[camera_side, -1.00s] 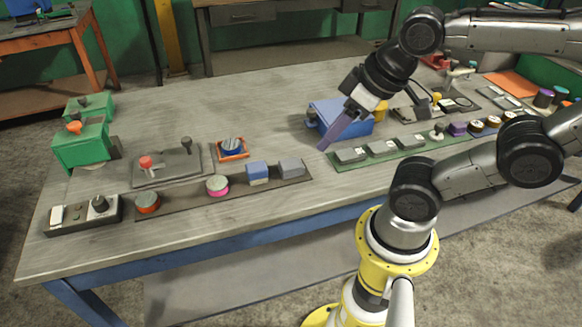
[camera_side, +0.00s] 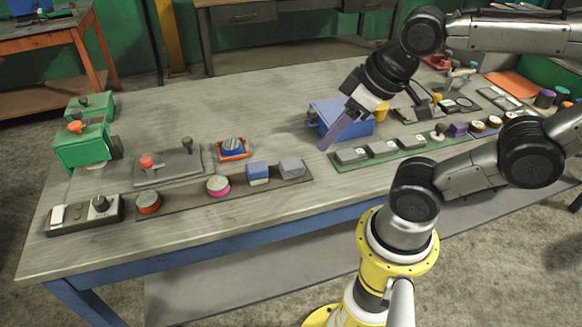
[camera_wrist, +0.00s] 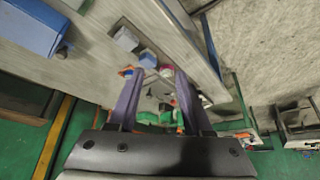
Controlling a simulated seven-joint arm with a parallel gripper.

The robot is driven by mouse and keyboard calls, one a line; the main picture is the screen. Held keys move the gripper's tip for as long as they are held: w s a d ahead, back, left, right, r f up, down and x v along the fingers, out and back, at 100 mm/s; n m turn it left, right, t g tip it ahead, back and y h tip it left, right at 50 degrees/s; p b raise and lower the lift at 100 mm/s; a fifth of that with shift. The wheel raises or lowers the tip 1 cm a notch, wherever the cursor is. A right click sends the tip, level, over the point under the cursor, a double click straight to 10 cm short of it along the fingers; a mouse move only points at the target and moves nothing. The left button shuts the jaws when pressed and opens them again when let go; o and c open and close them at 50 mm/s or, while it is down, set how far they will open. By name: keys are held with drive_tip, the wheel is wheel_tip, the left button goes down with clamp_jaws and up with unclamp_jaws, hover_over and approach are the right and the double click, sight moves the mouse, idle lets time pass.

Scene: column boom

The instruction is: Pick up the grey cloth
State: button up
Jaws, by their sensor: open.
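A small grey piece (camera_side: 291,167), which looks like the grey cloth bunched or draped over something, sits at the right end of a dark strip on the bench. In the wrist view the grey cloth (camera_wrist: 125,38) lies beyond the fingertips, above a blue piece (camera_wrist: 148,58). My gripper (camera_side: 323,147) has purple fingers and points down-left, above and to the right of the cloth, apart from it. In the wrist view the fingers of my gripper (camera_wrist: 157,72) are spread with nothing held between them.
A blue-topped block (camera_side: 258,171) stands directly left of the cloth, and a pink-rimmed round piece (camera_side: 218,185) farther left. A blue box (camera_side: 355,118) stands close behind my gripper. A green strip with grey switches (camera_side: 383,148) lies to the right. The bench's middle back is clear.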

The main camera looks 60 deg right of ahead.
drive_tip(key=o, duration=0.8)
drive_tip(key=m+g, duration=0.6)
drive_tip(key=m, duration=0.3)
hover_over(292, 163)
wheel_tip(292, 163, down, 6)
drive_tip(key=f, duration=0.7)
drive_tip(key=shift+s+d+f, duration=0.15)
drive_tip(key=shift+s+f, duration=0.05)
drive_tip(key=shift+f, duration=0.15)
drive_tip(key=shift+w+a+f, duration=0.1)
drive_tip(key=shift+f, duration=1.3)
drive_tip(key=shift+w+a+f, duration=0.1)
drive_tip(key=shift+f, duration=1.25)
